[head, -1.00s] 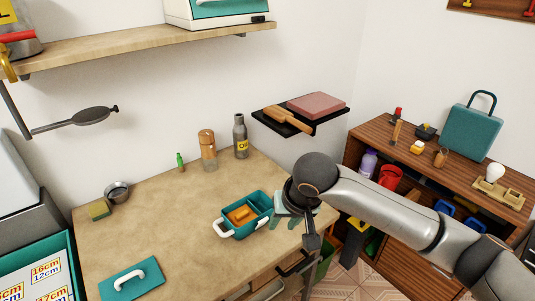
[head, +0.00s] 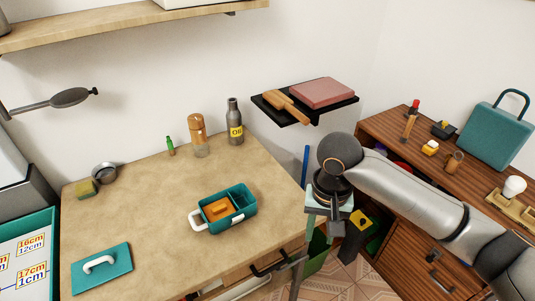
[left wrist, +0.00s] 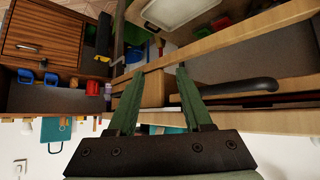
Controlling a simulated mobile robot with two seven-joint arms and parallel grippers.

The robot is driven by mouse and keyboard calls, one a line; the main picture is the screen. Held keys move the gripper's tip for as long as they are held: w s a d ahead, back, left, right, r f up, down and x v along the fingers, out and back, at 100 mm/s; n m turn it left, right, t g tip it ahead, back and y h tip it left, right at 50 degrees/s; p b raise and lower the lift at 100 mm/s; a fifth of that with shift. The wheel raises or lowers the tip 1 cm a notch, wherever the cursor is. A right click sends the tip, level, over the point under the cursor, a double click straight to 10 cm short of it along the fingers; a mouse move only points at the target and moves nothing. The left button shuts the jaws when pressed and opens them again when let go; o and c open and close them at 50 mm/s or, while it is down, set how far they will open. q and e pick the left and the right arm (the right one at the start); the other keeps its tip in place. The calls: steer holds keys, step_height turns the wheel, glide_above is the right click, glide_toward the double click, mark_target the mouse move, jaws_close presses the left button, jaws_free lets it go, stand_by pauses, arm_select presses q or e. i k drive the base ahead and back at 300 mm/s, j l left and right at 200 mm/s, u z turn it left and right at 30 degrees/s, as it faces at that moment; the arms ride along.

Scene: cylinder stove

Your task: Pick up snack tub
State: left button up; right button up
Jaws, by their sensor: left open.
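A teal open tub (head: 236,222) with a white handle sits on the wooden table, with an orange block-like item (head: 217,209) inside it. I cannot tell which of these is the snack tub. A teal lid (head: 101,269) with a white handle lies flat at the table's front left.
A small bottle (head: 171,146), an orange-capped jar (head: 198,135) and a grey bottle (head: 235,122) stand at the table's back. A wooden cabinet (head: 440,165) stands right. Table surface around the tub is clear.

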mark_target(216, 210)
steer(key=i+l, duration=0.1)
steer(key=l, duration=0.2)
steer(key=i+l, duration=0.15)
steer(key=l, duration=0.15)
steer(key=i+l, duration=0.1)
steer(key=l, duration=0.2)
steer(key=l+u, duration=0.1)
steer(key=u, duration=0.25)
steer(key=i+l+u, duration=0.1)
steer(key=u, duration=0.2)
steer(key=l+u, duration=0.15)
steer(key=u, duration=0.2)
steer(key=i+u, duration=0.4)
steer(key=i+j, duration=0.05)
